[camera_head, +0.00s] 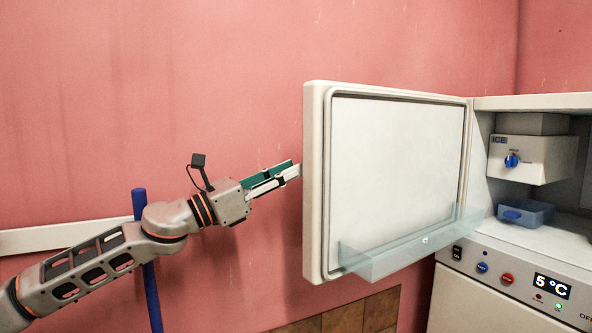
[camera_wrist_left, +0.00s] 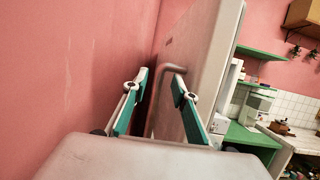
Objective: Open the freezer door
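The white freezer door (camera_head: 395,180) stands wide open, swung out to the left, with its inner face and a clear shelf (camera_head: 412,247) showing. My left gripper (camera_head: 294,168) is at the door's outer left edge, its tips close to or partly behind it. The left wrist view shows the outer side of the door (camera_wrist_left: 205,60) and its grey handle (camera_wrist_left: 172,69). In that view my left gripper's (camera_wrist_left: 160,85) fingers are apart, with the handle showing between and beyond the tips. I cannot tell whether they touch it. My right gripper is not in view.
The freezer compartment (camera_head: 566,220) holds an ice dispenser (camera_head: 530,158) and a blue tray (camera_head: 525,213). A control panel (camera_head: 520,285) is below. A pink wall (camera_head: 150,90) is close behind my left arm. A blue pole (camera_head: 139,200) stands behind the arm.

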